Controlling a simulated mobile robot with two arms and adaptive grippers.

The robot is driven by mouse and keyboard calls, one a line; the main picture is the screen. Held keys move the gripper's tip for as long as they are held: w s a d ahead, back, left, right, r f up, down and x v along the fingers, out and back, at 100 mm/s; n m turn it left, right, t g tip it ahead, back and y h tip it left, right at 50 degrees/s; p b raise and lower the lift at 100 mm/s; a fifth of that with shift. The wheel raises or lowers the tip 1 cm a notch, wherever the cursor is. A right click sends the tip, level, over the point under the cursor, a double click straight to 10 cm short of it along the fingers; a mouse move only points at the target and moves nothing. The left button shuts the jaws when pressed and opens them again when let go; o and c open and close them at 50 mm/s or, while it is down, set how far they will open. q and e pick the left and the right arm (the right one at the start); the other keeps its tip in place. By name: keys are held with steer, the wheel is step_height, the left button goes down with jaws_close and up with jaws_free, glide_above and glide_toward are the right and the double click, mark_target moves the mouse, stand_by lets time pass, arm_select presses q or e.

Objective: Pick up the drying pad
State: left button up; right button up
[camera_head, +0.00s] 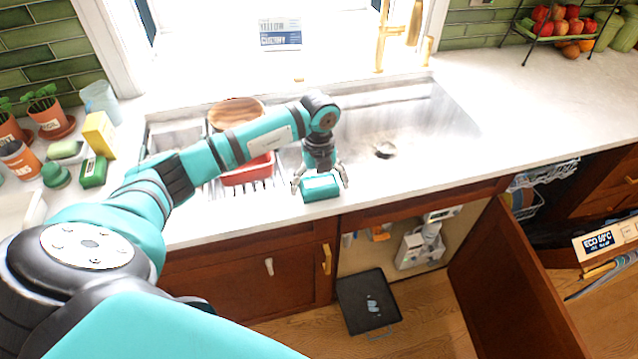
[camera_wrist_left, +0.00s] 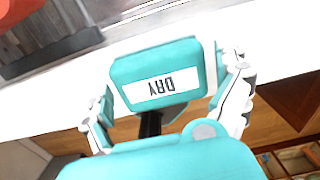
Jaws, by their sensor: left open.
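The drying pad (camera_head: 320,187) is a small teal block with a white label, lying at the front edge of the counter by the sink. In the left wrist view the pad (camera_wrist_left: 184,62) shows its label reading DRY, upside down. My left gripper (camera_head: 320,183) is open above the pad, pointing down. In the left wrist view its fingers (camera_wrist_left: 170,100) stand on either side of the pad's near end. I cannot tell whether they touch it. My right gripper is not in view.
The sink (camera_head: 430,120) lies behind the pad, with a red container (camera_head: 247,172) in a rack at its left. Below the counter a cabinet door (camera_head: 510,285) stands open. A dark tray (camera_head: 368,300) is on the floor. A yellow box (camera_head: 99,135) stands on the left counter.

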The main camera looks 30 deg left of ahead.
arm_select(q)
steer(key=c, duration=0.9)
steer(key=shift+r+b, duration=0.35)
steer(key=shift+r, duration=0.05)
step_height(320, 180, up, 2)
steer(key=shift+w+r+b, duration=0.1)
steer(key=shift+b, duration=0.5)
steer(key=shift+s+d+r+b, duration=0.35)
steer(key=shift+s+d+b, duration=0.3)
steer(key=shift+s+d, duration=1.25)
steer(key=shift+s+d+r+b, duration=0.3)
steer(key=shift+s+d+b, duration=0.6)
steer(key=shift+s, duration=1.7)
steer(key=shift+s+d+r+b, duration=0.4)
steer(key=shift+s+d, duration=1.25)
steer(key=shift+s, duration=0.6)
